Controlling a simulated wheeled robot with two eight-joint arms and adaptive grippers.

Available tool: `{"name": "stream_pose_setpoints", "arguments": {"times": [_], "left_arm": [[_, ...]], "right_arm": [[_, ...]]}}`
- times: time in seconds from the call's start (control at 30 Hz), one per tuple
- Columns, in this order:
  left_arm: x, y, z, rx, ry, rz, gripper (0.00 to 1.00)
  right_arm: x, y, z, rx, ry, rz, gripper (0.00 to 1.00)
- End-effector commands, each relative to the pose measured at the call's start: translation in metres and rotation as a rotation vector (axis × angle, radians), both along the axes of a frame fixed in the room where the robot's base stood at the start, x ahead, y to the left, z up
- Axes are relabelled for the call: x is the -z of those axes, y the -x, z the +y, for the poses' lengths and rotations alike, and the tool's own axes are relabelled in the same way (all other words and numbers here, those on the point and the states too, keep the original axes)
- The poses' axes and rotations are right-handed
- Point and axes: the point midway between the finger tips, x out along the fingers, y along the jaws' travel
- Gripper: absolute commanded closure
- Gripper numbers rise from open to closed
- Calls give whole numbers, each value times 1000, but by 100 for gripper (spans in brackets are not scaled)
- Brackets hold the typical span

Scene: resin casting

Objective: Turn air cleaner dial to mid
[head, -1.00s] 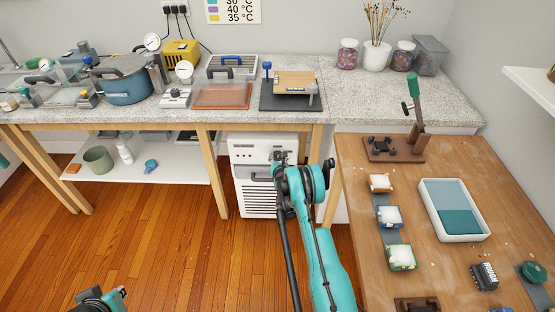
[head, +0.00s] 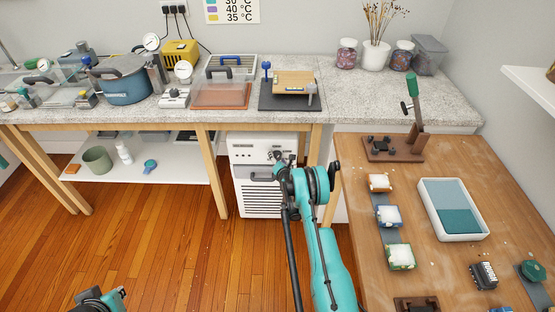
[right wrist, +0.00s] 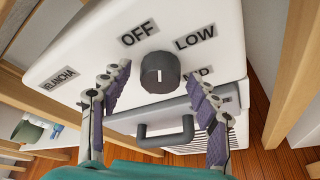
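The air cleaner (head: 250,150) is a white box with a louvred front, standing under the bench. In the right wrist view its panel (right wrist: 90,45) carries a dark round dial (right wrist: 160,73) with a short white mark. The mark looks roughly upright, between the OFF label (right wrist: 138,32) and the LOW label (right wrist: 195,38). A third label is partly hidden by a finger. My right gripper (right wrist: 159,79) is open, with its fingers apart on either side of the dial; no contact shows. My left gripper (head: 120,294) is at the bottom left of the head view, its fingers unclear.
A dark handle (right wrist: 165,133) sticks out below the dial, between my right fingers. A wooden bench leg (head: 212,170) stands left of the cleaner. The wooden table (head: 350,170) is close on the right. Open floor (head: 150,235) lies to the left.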

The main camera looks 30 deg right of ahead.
Motion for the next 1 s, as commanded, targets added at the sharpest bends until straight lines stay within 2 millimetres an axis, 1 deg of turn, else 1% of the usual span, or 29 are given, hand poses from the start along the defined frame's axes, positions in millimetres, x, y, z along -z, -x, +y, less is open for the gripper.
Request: {"name": "stream_pose_setpoints", "arguments": {"times": [0.13, 0.23, 0.5, 0.6, 0.73, 1.0], "left_arm": [[0, 0, 0, 0, 0, 0, 100], [0, 0, 0, 0, 0, 0, 100], [0, 0, 0, 0, 0, 0, 100], [0, 0, 0, 0, 0, 0, 100], [0, 0, 0, 0, 0, 0, 100], [0, 0, 0, 0, 0, 0, 100]], "right_arm": [[0, 1, 0, 0, 0, 0, 39], [-3, 8, 3, 0, 0, 0, 39], [-17, 49, 16, 0, -1, 0, 39], [-21, 60, 20, 0, 0, 1, 39], [-23, 66, 22, 0, 0, 1, 39], [-23, 66, 22, -1, -1, 2, 40]]}}
